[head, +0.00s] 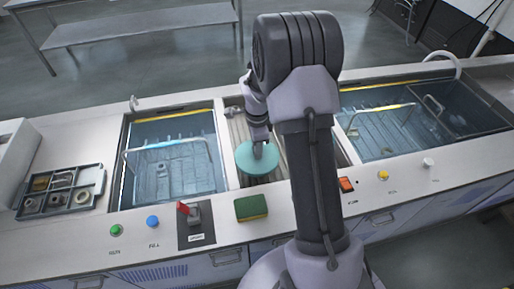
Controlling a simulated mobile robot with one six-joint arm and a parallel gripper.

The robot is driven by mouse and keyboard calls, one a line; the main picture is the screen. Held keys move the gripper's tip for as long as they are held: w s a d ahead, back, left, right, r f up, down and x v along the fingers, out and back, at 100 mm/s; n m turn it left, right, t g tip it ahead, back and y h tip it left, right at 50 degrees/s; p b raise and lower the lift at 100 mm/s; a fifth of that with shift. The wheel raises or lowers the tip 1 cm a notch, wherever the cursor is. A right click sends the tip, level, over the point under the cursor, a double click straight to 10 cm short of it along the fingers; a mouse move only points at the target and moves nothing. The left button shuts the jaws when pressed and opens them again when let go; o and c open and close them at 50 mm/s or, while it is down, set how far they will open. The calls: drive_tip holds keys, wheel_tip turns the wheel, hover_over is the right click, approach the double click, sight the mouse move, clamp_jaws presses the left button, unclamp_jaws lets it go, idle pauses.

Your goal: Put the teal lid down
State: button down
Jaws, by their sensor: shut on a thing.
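The teal lid (257,160) is a round flat disc in the middle of the counter, over the ribbed strip between the two tanks. My gripper (259,143) comes down on it from above and is shut on its middle. The fingertips are small and partly hidden by my wrist. I cannot tell whether the lid touches the surface below or hangs a little above it. My arm hides part of the strip to the right of the lid.
The left tank (121,165) holds a wire basket; the right tank (500,125) holds another. A green-topped sponge (251,208), a red-handled switch (188,211) and several coloured buttons line the front edge. A parts tray (91,198) sits at far left beside bare counter.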

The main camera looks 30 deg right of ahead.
drive_tip(key=shift+f+b, duration=0.5)
drive_tip(key=shift+f, duration=0.1)
drive_tip(key=c, duration=1.1)
unclamp_jaws()
drive_tip(key=shift+c, duration=0.2)
